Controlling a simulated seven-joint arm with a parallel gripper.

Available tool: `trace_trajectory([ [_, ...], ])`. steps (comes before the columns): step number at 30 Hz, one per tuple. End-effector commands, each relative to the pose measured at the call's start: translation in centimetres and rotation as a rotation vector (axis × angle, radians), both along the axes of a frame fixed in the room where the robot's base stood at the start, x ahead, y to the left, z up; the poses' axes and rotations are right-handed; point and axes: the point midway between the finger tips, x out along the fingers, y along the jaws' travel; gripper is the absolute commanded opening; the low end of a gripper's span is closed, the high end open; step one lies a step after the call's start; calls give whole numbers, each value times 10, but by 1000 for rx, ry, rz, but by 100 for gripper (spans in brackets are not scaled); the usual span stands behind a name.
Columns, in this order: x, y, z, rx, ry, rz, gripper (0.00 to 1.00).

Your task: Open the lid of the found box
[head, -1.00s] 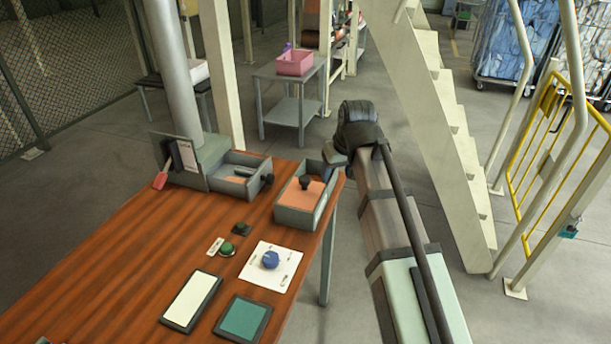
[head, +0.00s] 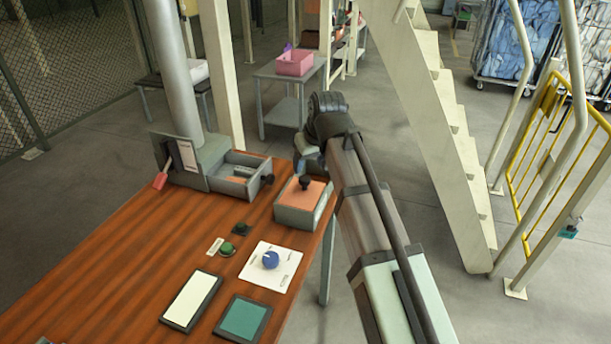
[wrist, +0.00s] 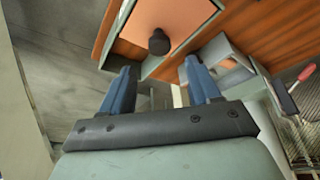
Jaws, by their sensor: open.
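The found box (head: 294,214) is a grey box with an orange lid (head: 305,195) and a dark knob (head: 305,182). It sits at the far right corner of the wooden table, and its lid lies closed. In the wrist view the lid (wrist: 172,22) and its knob (wrist: 159,42) show beyond my fingers. My gripper (wrist: 160,82) is open and empty, with blue fingers apart and the knob ahead of the gap between them. In the head view my gripper (head: 306,158) is just behind the box, partly hidden by my arm.
An open grey drawer unit (head: 238,178) stands left of the box, next to a post and a red-handled tool (head: 162,178). A blue dial on a white plate (head: 270,260), a green button (head: 227,248) and two flat panels lie nearer. The left of the table is clear.

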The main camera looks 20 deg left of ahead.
Motion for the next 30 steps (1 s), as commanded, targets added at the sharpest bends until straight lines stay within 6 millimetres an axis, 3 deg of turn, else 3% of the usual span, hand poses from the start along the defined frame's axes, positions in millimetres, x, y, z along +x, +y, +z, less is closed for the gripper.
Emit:
trace_trajectory([
  [6,9,9,-32,-2,2,0,62],
  [13,16,16,-54,-1,1,0,62],
  [29,19,19,-65,-1,1,0,62],
  [30,19,19,-65,-1,1,0,58],
])
